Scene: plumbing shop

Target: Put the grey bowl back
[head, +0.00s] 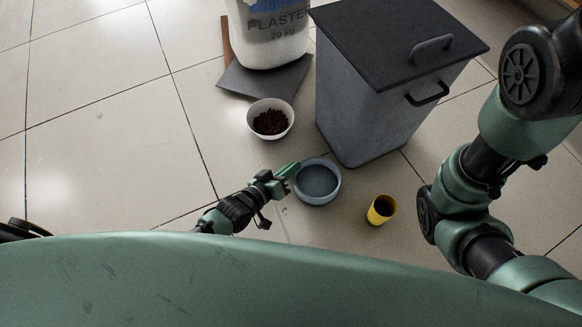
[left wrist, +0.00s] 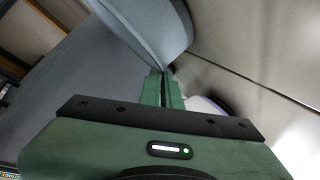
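The grey bowl (head: 317,184) is upright on or just above the tiled floor; I cannot tell which. It looks empty. My left gripper (head: 291,171) reaches its left rim, with its fingers close together. In the left wrist view the bowl (left wrist: 150,25) fills the top, and its wall meets the tips of the left gripper (left wrist: 164,76), which looks shut on the rim. My right arm shows at the right of the head view, but its gripper is out of view.
A white bowl of brown bits (head: 256,117) stands behind the grey bowl. A grey lidded bin (head: 362,110) stands close behind. A plaster bag (head: 268,35) is near a dark slab (head: 262,82). The floor at left is clear.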

